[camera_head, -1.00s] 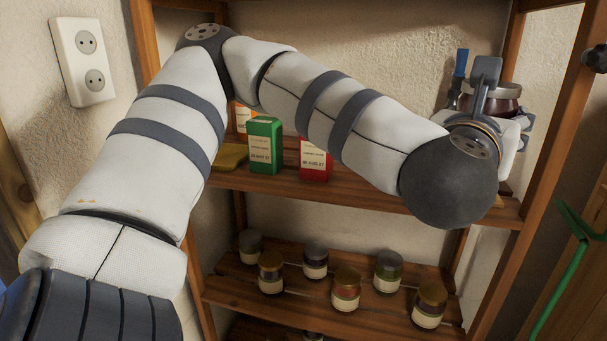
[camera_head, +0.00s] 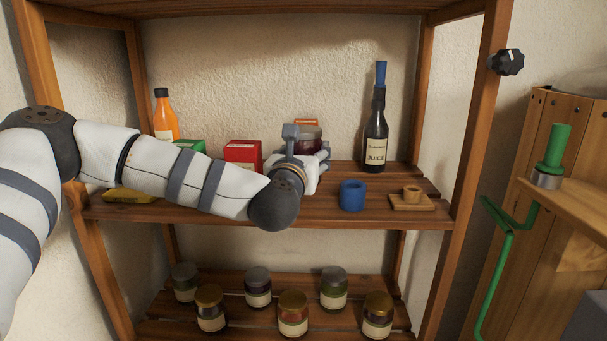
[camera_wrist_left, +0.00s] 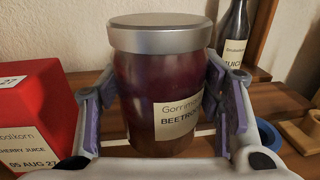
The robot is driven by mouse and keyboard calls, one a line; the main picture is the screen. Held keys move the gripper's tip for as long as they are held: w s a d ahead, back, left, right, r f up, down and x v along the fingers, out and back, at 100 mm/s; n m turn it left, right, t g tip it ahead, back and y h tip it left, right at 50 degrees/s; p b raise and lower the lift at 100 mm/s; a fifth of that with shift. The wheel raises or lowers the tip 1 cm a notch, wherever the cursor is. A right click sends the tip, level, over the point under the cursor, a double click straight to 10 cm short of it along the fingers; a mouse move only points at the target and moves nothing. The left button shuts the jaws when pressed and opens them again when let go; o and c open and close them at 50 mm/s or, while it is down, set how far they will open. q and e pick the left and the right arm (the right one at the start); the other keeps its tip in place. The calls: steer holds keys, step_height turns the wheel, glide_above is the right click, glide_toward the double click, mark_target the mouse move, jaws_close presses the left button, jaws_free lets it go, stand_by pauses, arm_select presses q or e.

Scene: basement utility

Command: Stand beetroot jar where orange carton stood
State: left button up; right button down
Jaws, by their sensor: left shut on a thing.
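My left gripper (camera_head: 308,160) is shut on the beetroot jar (camera_head: 310,142), a dark red jar with a grey lid. In the left wrist view the jar (camera_wrist_left: 160,85) is upright between the two fingers (camera_wrist_left: 160,105), its label partly showing. The jar is over the upper shelf, between the red carton and the juice bottle; I cannot tell whether its base touches the boards. A small orange-topped thing (camera_head: 306,121) shows just behind the lid; the rest is hidden, so I cannot tell if it is the orange carton. My right gripper is out of view.
A red carton (camera_head: 243,152), a green carton (camera_head: 191,146) and an orange bottle (camera_head: 164,118) stand left of the jar. A blue cup (camera_head: 352,195), a dark juice bottle (camera_head: 376,140) and a small wooden piece (camera_head: 411,198) are right. Several jars stand on the lower shelf.

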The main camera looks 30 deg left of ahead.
arm_select(q)
steer(key=f, duration=0.4)
steer(key=shift+w+a, duration=0.3)
steer(key=shift+r, duration=0.15)
steer(key=shift+f+b, duration=0.2)
steer(key=shift+b, duration=0.15)
steer(key=o, duration=1.6)
steer(key=shift+c, duration=0.2)
